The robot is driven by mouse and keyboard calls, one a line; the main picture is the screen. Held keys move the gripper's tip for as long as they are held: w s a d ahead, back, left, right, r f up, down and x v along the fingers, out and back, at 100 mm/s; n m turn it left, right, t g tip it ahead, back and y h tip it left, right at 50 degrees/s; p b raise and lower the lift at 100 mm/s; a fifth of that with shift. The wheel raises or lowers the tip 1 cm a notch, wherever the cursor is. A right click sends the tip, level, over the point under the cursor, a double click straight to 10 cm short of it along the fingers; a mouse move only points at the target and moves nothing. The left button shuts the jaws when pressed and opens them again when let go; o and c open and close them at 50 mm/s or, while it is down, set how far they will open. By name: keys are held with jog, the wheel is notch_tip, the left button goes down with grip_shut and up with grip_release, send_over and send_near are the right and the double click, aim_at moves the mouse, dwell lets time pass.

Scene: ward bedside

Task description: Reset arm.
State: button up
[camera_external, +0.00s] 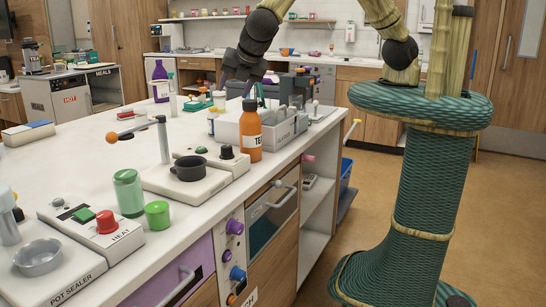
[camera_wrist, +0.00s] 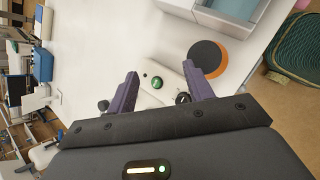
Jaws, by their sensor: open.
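My gripper (camera_external: 243,88) hangs from my bent arm above the white counter (camera_external: 85,160), behind the orange bottle. In the wrist view my gripper (camera_wrist: 160,72) has its two purple fingers spread wide apart, with nothing held between them. Below the gap lies a white device with a green button (camera_wrist: 156,83). The orange bottle (camera_external: 251,135) stands upright on the counter; the wrist view shows its dark cap and orange rim (camera_wrist: 207,57) near the right finger.
A grey rack (camera_external: 283,130) stands behind the bottle. A black pot (camera_external: 190,168) sits on a device nearer the front. A green jar (camera_external: 129,194), a green lid (camera_external: 157,214) and the pot sealer (camera_external: 60,265) are at the front left.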

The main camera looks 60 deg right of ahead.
jog(key=d+f+m+g+b, duration=0.1)
jog(key=d+m+g+b, duration=0.3)
jog(key=d+m, duration=1.15)
jog(key=s+d+f+m+y+b, duration=0.1)
jog(key=s+d+m, duration=0.3)
jog(key=d, duration=0.6)
jog(key=s+d+f+m+y+b, duration=0.1)
jog(key=s+d+m, duration=0.4)
jog(key=d, duration=0.6)
jog(key=shift+s+d+y+b, duration=0.15)
jog(key=shift+d+y+b, duration=0.05)
jog(key=shift+y+b, duration=0.35)
